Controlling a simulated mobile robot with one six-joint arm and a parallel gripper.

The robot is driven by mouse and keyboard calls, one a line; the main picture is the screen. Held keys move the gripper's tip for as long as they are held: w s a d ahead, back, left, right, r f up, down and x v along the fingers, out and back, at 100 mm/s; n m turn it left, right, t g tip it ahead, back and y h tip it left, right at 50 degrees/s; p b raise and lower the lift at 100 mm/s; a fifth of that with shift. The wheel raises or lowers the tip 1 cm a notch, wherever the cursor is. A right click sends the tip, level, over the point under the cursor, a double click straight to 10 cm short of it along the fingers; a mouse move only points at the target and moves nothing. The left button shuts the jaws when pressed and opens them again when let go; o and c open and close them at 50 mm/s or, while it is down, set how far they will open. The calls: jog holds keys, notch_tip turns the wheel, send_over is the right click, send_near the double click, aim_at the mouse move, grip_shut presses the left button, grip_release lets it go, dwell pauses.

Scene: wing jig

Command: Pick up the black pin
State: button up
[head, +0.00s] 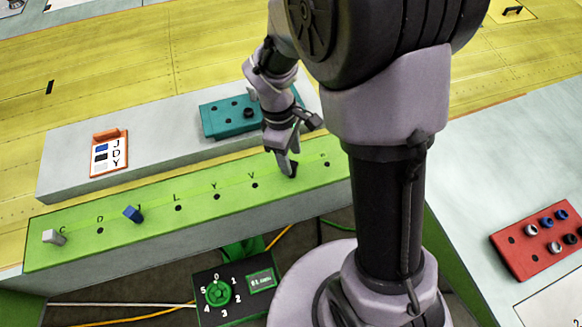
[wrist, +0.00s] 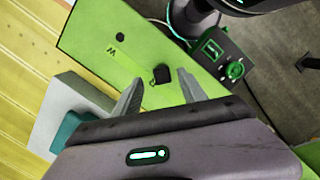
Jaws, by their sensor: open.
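The black pin (wrist: 161,73) stands in the green lettered strip (wrist: 88,50), close to a letter that looks like W in the wrist view. My gripper (wrist: 160,76) is open, with one finger on each side of the pin in that view and nothing visibly clamped. In the head view my gripper (head: 287,168) points down at the strip's right part. A dark bit beside its fingertips looks like the black pin (head: 293,171), mostly hidden by the fingers.
A blue pin (head: 133,214) and a white pin (head: 54,237) sit leftward on the strip. Behind are a teal block (head: 222,122) and an orange card (head: 109,166). A red block (head: 514,252) with several pins is at right. A green dial (head: 217,293) is in front.

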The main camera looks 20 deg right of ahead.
jog(key=f, duration=0.3)
jog(key=f+b, duration=0.1)
jog(key=f, duration=0.1)
jog(key=shift+s+d, duration=0.1)
jog(key=shift+s, duration=0.15)
jog(key=shift+c, duration=0.2)
grip_shut()
jog(key=shift+r, duration=0.15)
